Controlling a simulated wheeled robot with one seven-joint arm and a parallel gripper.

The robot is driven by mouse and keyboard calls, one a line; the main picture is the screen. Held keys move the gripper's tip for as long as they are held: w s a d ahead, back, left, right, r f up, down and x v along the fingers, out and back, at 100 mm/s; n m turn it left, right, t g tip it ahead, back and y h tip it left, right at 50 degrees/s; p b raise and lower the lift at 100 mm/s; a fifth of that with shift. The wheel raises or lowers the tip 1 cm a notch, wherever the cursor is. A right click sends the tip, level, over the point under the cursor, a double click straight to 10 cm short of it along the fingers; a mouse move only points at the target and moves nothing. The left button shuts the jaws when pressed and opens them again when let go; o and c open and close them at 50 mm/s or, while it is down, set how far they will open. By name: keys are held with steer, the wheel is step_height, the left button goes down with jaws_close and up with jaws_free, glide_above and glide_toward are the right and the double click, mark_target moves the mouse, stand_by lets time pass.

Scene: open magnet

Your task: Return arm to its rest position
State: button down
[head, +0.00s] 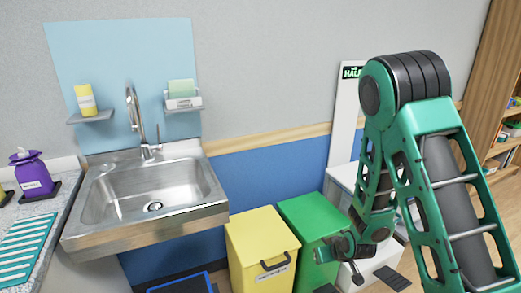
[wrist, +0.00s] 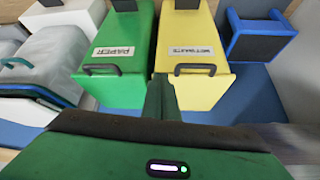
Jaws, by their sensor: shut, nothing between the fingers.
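My green and black arm fills the right side of the head view, folded with its elbow high. My gripper (head: 357,273) hangs low at the arm's end, in front of the green bin (head: 309,218). In the wrist view my gripper (wrist: 160,82) points at the bins with its fingers together and nothing between them. The green bin labelled PAPER (wrist: 118,71) is left of the fingertips there. The yellow bin (wrist: 203,71) is right of them, and it also shows in the head view (head: 256,240). I cannot tell whether the gripper touches either bin.
A steel sink (head: 150,195) is on the wall at left, with a worktop and a purple bottle (head: 31,175) beside it. A blue-framed step (wrist: 258,38) stands right of the bins in the wrist view. Wooden shelves (head: 505,130) stand at far right.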

steer(key=s+d+r+m+g+h, duration=0.1)
steer(key=s+d+r+m+g, duration=0.1)
steer(key=s+d+r, duration=0.5)
steer(key=s+d+r+m+g+h, duration=0.1)
steer(key=s+d+r+m, duration=0.1)
steer(key=s+d+r, duration=0.55)
steer(key=s+d+r+m+g, duration=0.1)
steer(key=s+d+r+m, duration=0.1)
steer(key=s+r, duration=0.4)
steer(key=s+d+r+m+g, duration=0.2)
steer(key=s+r, duration=0.4)
steer(key=s, duration=0.6)
steer(key=shift+s+d+r+m+g, duration=0.3)
steer(key=shift+d+m, duration=0.2)
steer(key=shift+d, duration=0.2)
